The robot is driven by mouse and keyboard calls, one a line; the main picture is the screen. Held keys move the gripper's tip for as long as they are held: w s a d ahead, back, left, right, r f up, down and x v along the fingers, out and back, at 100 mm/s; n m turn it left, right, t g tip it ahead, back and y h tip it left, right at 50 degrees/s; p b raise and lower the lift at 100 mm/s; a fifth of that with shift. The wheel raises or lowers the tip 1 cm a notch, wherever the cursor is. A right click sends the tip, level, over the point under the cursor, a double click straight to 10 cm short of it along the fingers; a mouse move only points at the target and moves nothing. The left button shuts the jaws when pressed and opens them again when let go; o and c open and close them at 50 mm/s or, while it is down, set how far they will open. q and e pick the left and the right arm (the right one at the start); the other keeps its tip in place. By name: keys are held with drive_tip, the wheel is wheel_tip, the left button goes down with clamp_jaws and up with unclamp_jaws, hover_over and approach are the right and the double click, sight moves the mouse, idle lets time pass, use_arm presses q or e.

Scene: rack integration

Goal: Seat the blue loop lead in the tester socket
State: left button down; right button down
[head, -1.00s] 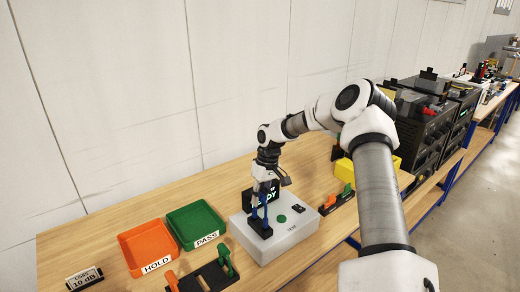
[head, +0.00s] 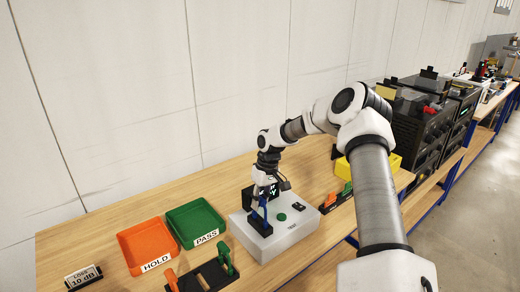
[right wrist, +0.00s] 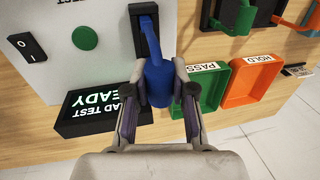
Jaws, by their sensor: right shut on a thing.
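The blue loop lead (right wrist: 156,75) is between the fingers of my right gripper (right wrist: 154,98), which is shut on it. In the right wrist view the lead's far end meets the black tester socket (right wrist: 146,30); I cannot tell how deep it sits. The grey-white tester box (head: 293,232) stands on the bench, with the socket at its left side. In the head view my right gripper (head: 262,196) is above that socket, and it partly covers the lead and the tester's lit display (right wrist: 98,108). My left gripper is not in view.
A green PASS tray (head: 195,220) and an orange HOLD tray (head: 147,243) lie left of the tester. A black holder with orange and green leads (head: 208,276) is in front of them. Another holder (head: 336,198) and a yellow bin (head: 376,165) stand to the right.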

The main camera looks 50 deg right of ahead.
drive_tip(key=shift+f, duration=0.15)
drive_tip(key=c, duration=0.9)
unclamp_jaws()
drive_tip(key=r, duration=0.4)
drive_tip(key=d+r, duration=0.1)
drive_tip(key=r, duration=0.2)
drive_tip(key=d+r, duration=0.1)
drive_tip(key=r, duration=0.3)
drive_tip(key=shift+s+d+r, duration=0.15)
drive_tip(key=shift+s+r, duration=0.15)
drive_tip(key=shift+r, duration=0.05)
